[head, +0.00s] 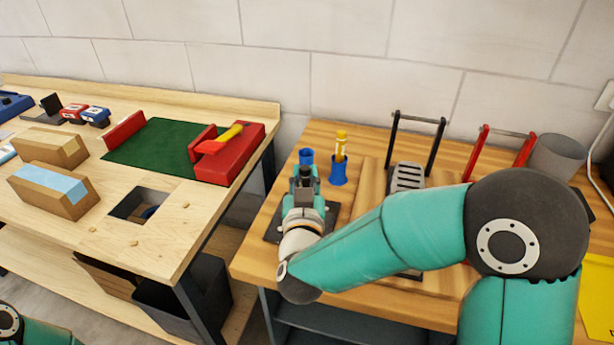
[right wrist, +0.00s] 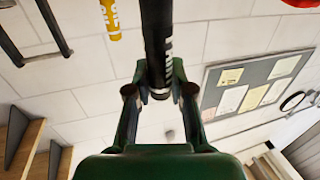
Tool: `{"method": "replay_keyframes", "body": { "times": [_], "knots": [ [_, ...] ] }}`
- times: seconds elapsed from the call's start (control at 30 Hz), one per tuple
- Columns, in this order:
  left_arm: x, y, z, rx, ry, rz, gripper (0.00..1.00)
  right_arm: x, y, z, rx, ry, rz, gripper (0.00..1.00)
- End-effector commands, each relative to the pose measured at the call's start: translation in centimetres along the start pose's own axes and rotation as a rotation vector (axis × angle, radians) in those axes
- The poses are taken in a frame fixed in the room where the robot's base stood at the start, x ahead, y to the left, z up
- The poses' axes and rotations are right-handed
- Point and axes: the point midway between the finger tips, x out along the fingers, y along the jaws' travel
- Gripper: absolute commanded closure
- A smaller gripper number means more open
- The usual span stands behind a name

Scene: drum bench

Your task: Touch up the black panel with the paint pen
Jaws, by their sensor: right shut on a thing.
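My right gripper (head: 304,182) is above the black panel (head: 272,236), which lies flat on the right-hand bench and is largely covered by my wrist. In the right wrist view, the gripper (right wrist: 160,92) is shut on a black pen (right wrist: 157,45) with white lettering, held between the two fingertips. I cannot tell whether the pen's tip touches the panel. One blue cup (head: 306,156) stands just behind the gripper. A second blue cup (head: 338,173) holds a yellow pen (head: 341,145), which also shows in the right wrist view (right wrist: 110,18). My left gripper is out of view.
A black-handled rack (head: 431,148), a red handle (head: 490,150) and a grey cup (head: 556,158) stand to the right. The left table (head: 160,225) has a green mat (head: 150,148), a red box (head: 240,160) and a square opening. A gap separates the tables.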

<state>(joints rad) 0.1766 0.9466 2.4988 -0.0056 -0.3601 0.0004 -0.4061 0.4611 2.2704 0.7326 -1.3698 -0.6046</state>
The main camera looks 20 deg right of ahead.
Motion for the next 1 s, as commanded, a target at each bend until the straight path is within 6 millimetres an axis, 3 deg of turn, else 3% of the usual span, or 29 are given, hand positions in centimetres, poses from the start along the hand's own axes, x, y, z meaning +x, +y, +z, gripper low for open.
{"method": "replay_keyframes", "body": {
  "times": [0.7, 1.0],
  "knots": [
    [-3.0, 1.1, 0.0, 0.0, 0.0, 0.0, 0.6, 0.0, 0.0, -4.5, 0.001, 0.003, 0.0, 0.94],
    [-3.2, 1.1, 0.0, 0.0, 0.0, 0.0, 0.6, 0.0, 0.0, -4.9, 0.001, 0.002, 0.0, 0.94]
  ]
}}
